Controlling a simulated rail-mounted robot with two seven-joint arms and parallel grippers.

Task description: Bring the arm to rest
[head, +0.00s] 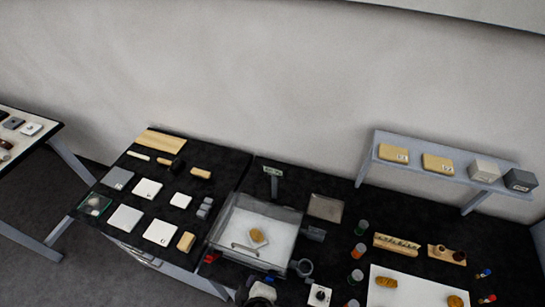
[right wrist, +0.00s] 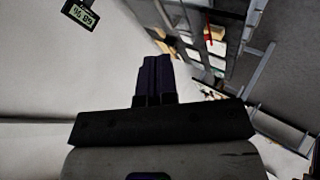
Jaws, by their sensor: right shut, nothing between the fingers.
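My right gripper (right wrist: 155,62) shows in the right wrist view with its two dark fingers pressed together and nothing between them. It points at open space in front of the pale wall, apart from the tables. I cannot make out my right gripper for certain in the head view. My left gripper shows in neither view.
The left bench (head: 150,190) holds pale tiles and tan blocks. A wall-side shelf (head: 425,168) carries several boxes. A white board (head: 410,292) with brown pieces lies at right. A small digital display (right wrist: 80,14) is at upper left in the right wrist view.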

